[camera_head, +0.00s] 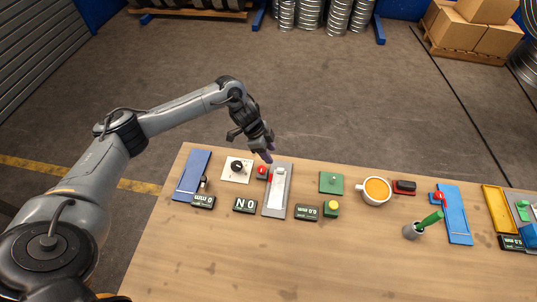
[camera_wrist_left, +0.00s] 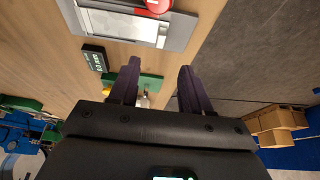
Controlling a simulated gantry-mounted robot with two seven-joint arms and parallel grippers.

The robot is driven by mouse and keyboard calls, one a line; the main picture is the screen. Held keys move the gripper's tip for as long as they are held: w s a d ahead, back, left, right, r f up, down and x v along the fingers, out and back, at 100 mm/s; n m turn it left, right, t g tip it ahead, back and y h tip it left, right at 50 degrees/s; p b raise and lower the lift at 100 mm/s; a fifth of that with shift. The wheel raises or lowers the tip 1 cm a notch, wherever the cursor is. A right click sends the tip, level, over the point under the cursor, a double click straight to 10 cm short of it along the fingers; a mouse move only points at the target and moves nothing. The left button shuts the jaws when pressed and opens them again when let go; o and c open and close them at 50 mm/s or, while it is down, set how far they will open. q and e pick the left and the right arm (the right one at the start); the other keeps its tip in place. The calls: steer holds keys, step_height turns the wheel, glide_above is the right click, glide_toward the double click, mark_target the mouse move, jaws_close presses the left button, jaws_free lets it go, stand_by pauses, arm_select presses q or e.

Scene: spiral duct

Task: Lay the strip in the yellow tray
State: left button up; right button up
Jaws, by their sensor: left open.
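A yellow tray-like piece (camera_head: 494,209) lies at the right end of the table, partly beside a grey fixture. I cannot tell for certain which thing is the strip. A pale flat piece (camera_head: 278,188) lies on a grey plate (camera_head: 268,207) below my left gripper, and a silver piece on that plate shows at the top of the left wrist view (camera_wrist_left: 120,22). My left gripper (camera_head: 268,156) is open and empty above the table's far edge, near the grey plate and a red button (camera_head: 263,173). My right gripper is in neither view.
The wooden table (camera_head: 230,255) bears blue plates (camera_head: 190,178), a white plate with a black knob (camera_head: 237,168), small black displays (camera_head: 245,205), a green plate (camera_head: 331,182), an orange-filled cup (camera_head: 376,190) and a grey cup with a green item (camera_head: 412,231). The front is clear.

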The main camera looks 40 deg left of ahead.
mark_target(281, 169)
arm_select(q)
steer(key=x, duration=1)
steer(key=shift+w+d+f, duration=0.15)
steer(key=shift+w+d, duration=0.1)
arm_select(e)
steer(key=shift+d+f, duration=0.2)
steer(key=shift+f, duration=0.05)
arm_select(q)
jaws_close()
steer(key=c, duration=0.8)
jaws_free()
jaws_close()
steer(key=shift+w+a+b, duration=0.4)
steer(key=shift+w+b, duration=0.15)
steer(key=shift+b, duration=0.4)
steer(key=shift+w+a+b, duration=0.6)
steer(key=shift+w+b, duration=0.25)
steer(key=shift+b, duration=0.2)
steer(key=shift+w+a+b, duration=0.6)
steer(key=shift+w+b, duration=0.25)
steer(key=shift+b, duration=0.15)
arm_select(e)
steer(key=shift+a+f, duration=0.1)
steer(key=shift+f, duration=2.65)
arm_select(q)
steer(key=shift+r, duration=0.3)
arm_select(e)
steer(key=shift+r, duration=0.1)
